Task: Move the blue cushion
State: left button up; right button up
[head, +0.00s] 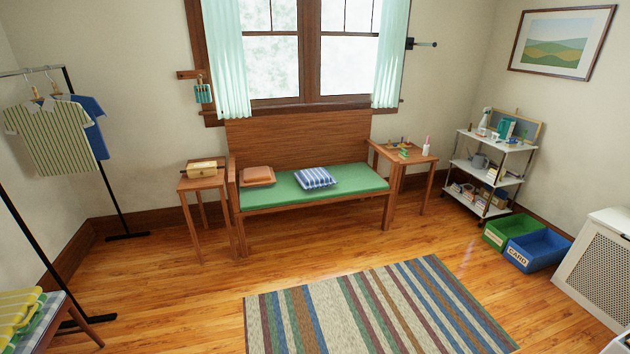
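The blue cushion (315,178) has blue and white stripes and lies flat on the green seat pad of the wooden bench (280,203), near the middle of the seat. An orange-brown cushion (257,176) lies to its left on the same seat, with a gap of green pad between them. The bench stands below the window, across the room. Neither of my grippers is in the head view.
Small side tables stand left (204,184) and right (404,157) of the bench. A striped rug (375,310) lies in front on open wooden floor. A clothes rack (105,190) stands left; a shelf cart (484,175), green bin (495,236) and blue bin (538,250) stand right.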

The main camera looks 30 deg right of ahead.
aim_at(315, 178)
jog(key=i+l+z, duration=0.45)
jog(key=i+z, duration=0.15)
jog(key=i, duration=0.15)
jog(key=i+l+z, duration=0.2)
jog(key=i, duration=0.75)
jog(key=i+l+z, duration=0.15)
jog(key=i, duration=0.8)
